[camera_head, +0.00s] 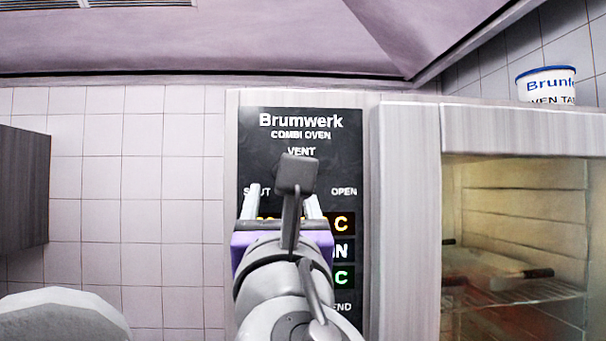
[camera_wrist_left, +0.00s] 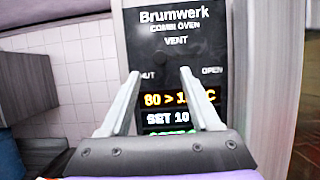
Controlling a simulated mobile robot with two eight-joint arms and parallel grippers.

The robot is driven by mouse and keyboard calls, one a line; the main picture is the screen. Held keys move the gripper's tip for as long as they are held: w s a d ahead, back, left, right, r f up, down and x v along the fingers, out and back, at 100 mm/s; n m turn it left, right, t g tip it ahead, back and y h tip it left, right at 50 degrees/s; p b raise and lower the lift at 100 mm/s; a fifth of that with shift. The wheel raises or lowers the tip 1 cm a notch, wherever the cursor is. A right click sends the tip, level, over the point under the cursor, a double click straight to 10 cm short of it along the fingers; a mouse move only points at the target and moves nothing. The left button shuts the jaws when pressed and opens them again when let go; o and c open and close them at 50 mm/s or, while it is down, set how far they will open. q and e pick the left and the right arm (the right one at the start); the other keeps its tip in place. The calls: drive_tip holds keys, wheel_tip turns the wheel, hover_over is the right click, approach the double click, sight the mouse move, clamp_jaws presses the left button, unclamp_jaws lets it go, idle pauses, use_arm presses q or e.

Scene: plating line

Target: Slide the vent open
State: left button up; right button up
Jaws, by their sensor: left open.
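The black oven panel (camera_head: 258,150) reads "Brumwerk COMBI OVEN", with the word VENT above SHUT on the left and OPEN on the right. The panel also shows in the left wrist view (camera_wrist_left: 205,45). My left gripper (camera_head: 281,192) is in front of the panel, fingers pointing at the row between SHUT and OPEN. In the left wrist view its two fingers (camera_wrist_left: 160,73) stand apart with nothing between them. The vent's slider is hidden behind my wrist in the head view and too dark to make out clearly in the wrist view. My right gripper is not in view.
Lit readouts sit on the panel below the vent row, partly covered by my arm. A glass-fronted oven (camera_head: 520,230) with racks is at right, with a white tub (camera_head: 546,86) on top. A dark cabinet (camera_head: 22,190) hangs at left on the tiled wall (camera_head: 140,170).

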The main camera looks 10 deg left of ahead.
use_arm(q)
drive_tip(key=p+x, duration=0.1)
drive_tip(key=x, duration=0.7)
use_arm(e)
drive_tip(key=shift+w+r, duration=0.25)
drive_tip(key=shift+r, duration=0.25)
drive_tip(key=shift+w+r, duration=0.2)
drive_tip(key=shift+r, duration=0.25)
use_arm(q)
drive_tip(key=shift+a+f, duration=0.1)
drive_tip(key=shift+f, duration=0.05)
clamp_jaws()
